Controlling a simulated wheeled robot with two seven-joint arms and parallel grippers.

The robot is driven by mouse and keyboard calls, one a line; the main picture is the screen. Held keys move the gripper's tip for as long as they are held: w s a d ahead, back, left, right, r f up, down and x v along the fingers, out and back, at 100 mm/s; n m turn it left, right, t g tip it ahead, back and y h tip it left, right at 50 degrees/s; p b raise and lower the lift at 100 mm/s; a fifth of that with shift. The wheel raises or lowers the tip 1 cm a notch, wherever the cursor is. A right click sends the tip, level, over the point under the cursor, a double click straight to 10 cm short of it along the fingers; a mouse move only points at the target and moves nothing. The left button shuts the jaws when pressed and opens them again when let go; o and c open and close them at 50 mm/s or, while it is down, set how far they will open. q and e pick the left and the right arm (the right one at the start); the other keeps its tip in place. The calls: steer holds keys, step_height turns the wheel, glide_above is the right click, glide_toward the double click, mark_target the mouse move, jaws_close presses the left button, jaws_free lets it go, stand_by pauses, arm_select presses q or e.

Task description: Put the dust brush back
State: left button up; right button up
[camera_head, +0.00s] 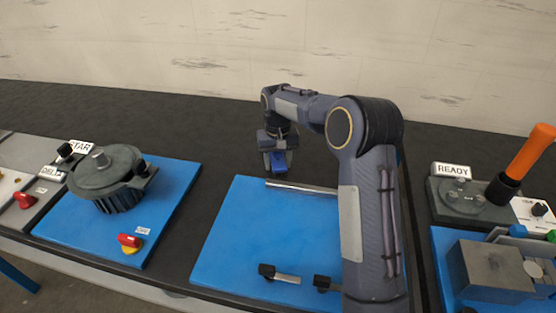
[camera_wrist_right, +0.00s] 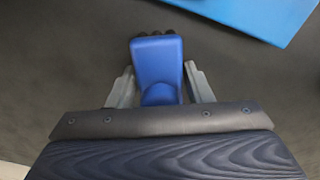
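The dust brush (camera_wrist_right: 157,62) has a blue handle and a dark end, and it sits between the two grey fingers of my right gripper (camera_wrist_right: 160,82) in the right wrist view. The fingers lie close along both sides of the handle and appear shut on it. In the head view my right gripper (camera_head: 275,146) points down beyond the back edge of the middle blue mat, with the blue of the brush (camera_head: 279,161) showing at its fingers. The brush's lower end is hard to make out there. My left gripper is not in view.
The middle blue mat (camera_head: 235,235) holds a metal rod (camera_head: 300,187) and two black-ended pieces (camera_head: 280,274). My right arm hides its right side. A motor (camera_head: 106,180) stands on the left mat. An orange-handled tool (camera_head: 527,155) stands upright at the right, by the READY sign.

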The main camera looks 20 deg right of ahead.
steer(key=shift+o, duration=1.4)
step_height(320, 180, up, 7)
steer(key=shift+r, duration=0.2)
steer(key=s+r+t+y, duration=0.1)
steer(key=s+r, duration=0.2)
steer(key=s, duration=0.3)
steer(key=s+a+r+t+y, duration=0.1)
steer(key=s+r, duration=0.1)
steer(key=s, duration=0.4)
steer(key=s+r+t, duration=0.1)
steer(key=s+r, duration=0.2)
steer(key=s, duration=0.3)
steer(key=s+a+f+t, duration=0.1)
steer(key=s+a+f, duration=0.1)
steer(key=s, duration=0.3)
steer(key=s+a+f+y, duration=0.1)
steer(key=s+a+f, duration=0.1)
steer(key=s, duration=0.4)
steer(key=s+a+f+n+t, duration=0.1)
steer(key=s+a+f, duration=0.1)
steer(key=s, duration=0.4)
steer(key=shift+a+f+t+y, duration=0.25)
steer(key=shift+a+t+y, duration=0.05)
steer(key=shift+a+y, duration=0.1)
